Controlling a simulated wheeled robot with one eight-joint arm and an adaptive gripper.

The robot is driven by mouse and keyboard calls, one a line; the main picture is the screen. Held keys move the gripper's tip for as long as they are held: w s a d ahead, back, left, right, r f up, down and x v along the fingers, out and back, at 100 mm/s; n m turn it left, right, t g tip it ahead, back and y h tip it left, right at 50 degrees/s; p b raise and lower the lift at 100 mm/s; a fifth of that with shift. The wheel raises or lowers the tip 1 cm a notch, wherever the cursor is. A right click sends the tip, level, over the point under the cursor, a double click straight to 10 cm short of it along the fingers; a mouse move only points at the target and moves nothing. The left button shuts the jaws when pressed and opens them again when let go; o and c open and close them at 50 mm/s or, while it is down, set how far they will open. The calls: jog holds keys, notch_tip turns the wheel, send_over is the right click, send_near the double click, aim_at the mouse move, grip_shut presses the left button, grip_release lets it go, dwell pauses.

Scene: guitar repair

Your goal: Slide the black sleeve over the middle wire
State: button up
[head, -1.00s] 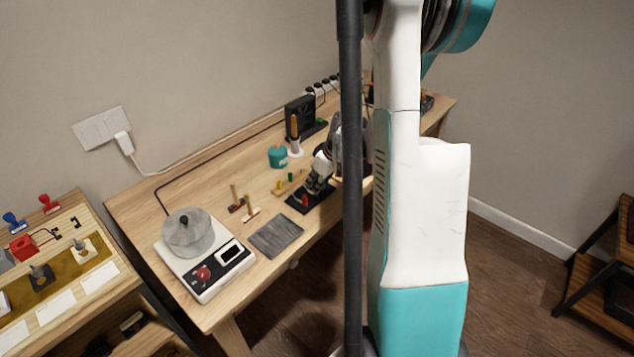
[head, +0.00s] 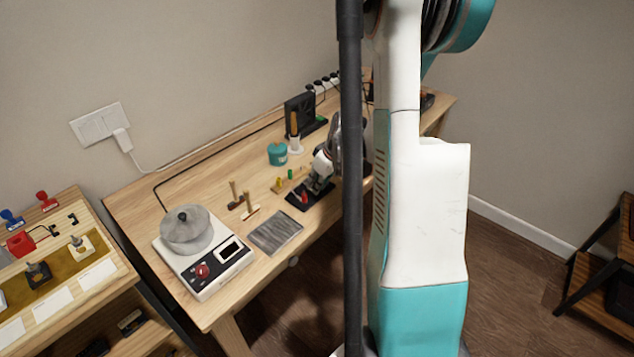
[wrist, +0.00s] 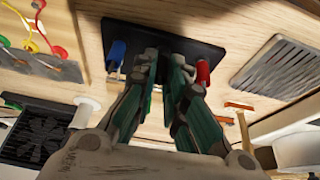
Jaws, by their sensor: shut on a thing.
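The black base (wrist: 185,38) lies under my gripper on the bench, and it also shows in the head view (head: 296,200). A blue part (wrist: 117,52) stands at its left and a red part (wrist: 203,73) at its right in the wrist view. My gripper (wrist: 170,62) is between them, its green-padded fingers close together over the middle of the base. It is shut on the black sleeve, which the fingers mostly hide. The middle wire is also hidden, so I cannot tell whether the sleeve is around it. In the head view my gripper (head: 319,186) is small.
A grey slotted mat (head: 275,233) lies left of the base in the head view. Coloured clip leads (wrist: 38,40) show in the wrist view.

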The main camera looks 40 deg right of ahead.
jog(key=shift+f, duration=0.25)
jog(key=o, duration=0.7)
jog(key=shift+o, duration=0.2)
jog(key=o, duration=0.4)
jog(key=shift+r, duration=0.1)
jog(key=shift+r+p, duration=2.95)
jog(key=shift+r, duration=1.5)
